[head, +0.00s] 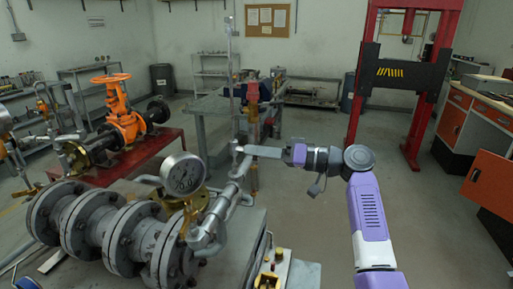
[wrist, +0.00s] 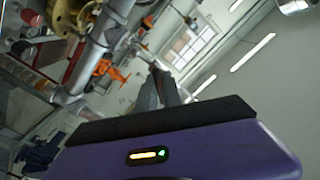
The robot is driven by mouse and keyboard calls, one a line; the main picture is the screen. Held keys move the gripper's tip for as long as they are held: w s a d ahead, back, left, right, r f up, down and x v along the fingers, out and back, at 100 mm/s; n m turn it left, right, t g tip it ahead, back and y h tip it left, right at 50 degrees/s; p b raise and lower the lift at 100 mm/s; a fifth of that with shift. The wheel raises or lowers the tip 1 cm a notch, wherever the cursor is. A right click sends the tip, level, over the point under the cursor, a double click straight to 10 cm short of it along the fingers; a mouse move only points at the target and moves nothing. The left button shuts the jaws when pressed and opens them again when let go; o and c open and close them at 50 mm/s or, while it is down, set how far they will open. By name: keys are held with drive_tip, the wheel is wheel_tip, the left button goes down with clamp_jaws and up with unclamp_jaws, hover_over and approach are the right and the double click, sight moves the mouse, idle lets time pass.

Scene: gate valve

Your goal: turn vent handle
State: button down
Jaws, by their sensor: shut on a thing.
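My gripper (head: 250,151) reaches in from the right in the head view, its grey fingers pointing left at the pipe fitting beside the gauge. The fingers are close together and shut on the vent handle, which they largely hide. In the wrist view my gripper (wrist: 157,78) shows its two grey fingers converging on a small dark piece, which seems to be the vent handle (wrist: 153,65). The grey vent pipe (head: 228,192) runs down and left from the fingertips. The handle's exact angle cannot be told.
A round pressure gauge (head: 183,175) stands left of the fingertips above the flanged grey pipe (head: 125,238). An orange gate valve (head: 122,120) sits on a red stand behind. A grey workbench (head: 215,108) lies beyond. Open floor (head: 320,215) is below the arm.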

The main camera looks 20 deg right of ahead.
drive_tip(key=m+p, duration=0.1)
drive_tip(key=m, duration=0.1)
drive_tip(key=m+p, duration=0.2)
drive_tip(key=m, duration=0.1)
drive_tip(key=shift+r+m, duration=0.2)
drive_tip(key=shift+m, duration=0.1)
drive_tip(key=m+p, duration=0.2)
drive_tip(key=m, duration=0.1)
drive_tip(key=shift+p, duration=0.4)
drive_tip(key=shift+f+m+p, duration=0.1)
drive_tip(key=shift+m+p, duration=0.5)
drive_tip(key=shift+m, duration=0.3)
drive_tip(key=shift+d+f, duration=0.1)
drive_tip(key=c, duration=1.5)
unclamp_jaws()
drive_tip(key=b+v, duration=0.1)
drive_tip(key=v, duration=0.6)
drive_tip(key=shift+s+d+b, duration=0.25)
drive_tip(key=shift+b, duration=0.15)
drive_tip(key=shift+w, duration=0.1)
